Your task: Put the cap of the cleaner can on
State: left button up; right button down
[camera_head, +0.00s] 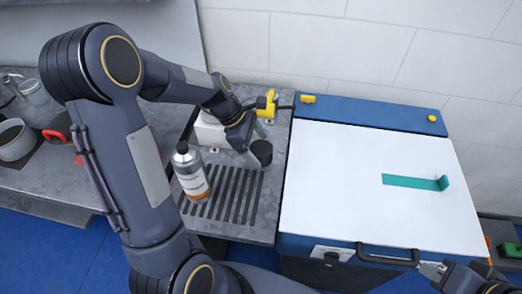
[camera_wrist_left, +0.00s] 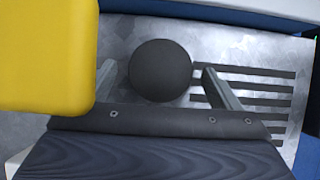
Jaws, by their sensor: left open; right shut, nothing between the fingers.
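The cleaner can (camera_head: 192,178) stands upright on the slotted part of the grey bench. It is silver with an orange and white label and a dark, narrow top. The black cap (camera_head: 261,153) is to the right of the can, by my left gripper (camera_head: 253,149). In the left wrist view the cap (camera_wrist_left: 160,70) shows as a dark round shape between the two open fingers of the left gripper (camera_wrist_left: 160,84), with a gap on each side. My right gripper (camera_head: 432,270) is shut and empty at the lower right, in front of the white-topped cabinet.
A yellow part (camera_head: 267,104) stands behind the left gripper and looms close in the left wrist view (camera_wrist_left: 45,55). The white cabinet top (camera_head: 370,190) is mostly clear, with a teal bracket (camera_head: 412,183) on it. A grey pot (camera_head: 15,140) is at the far left.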

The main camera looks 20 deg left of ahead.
pick_arm(q)
jog(key=x, duration=0.2)
jog(key=shift+d+f, duration=0.1)
jog(key=shift+f, duration=0.15)
jog(key=c, duration=1)
jog(key=shift+r, duration=0.1)
jog(key=shift+c, duration=0.2)
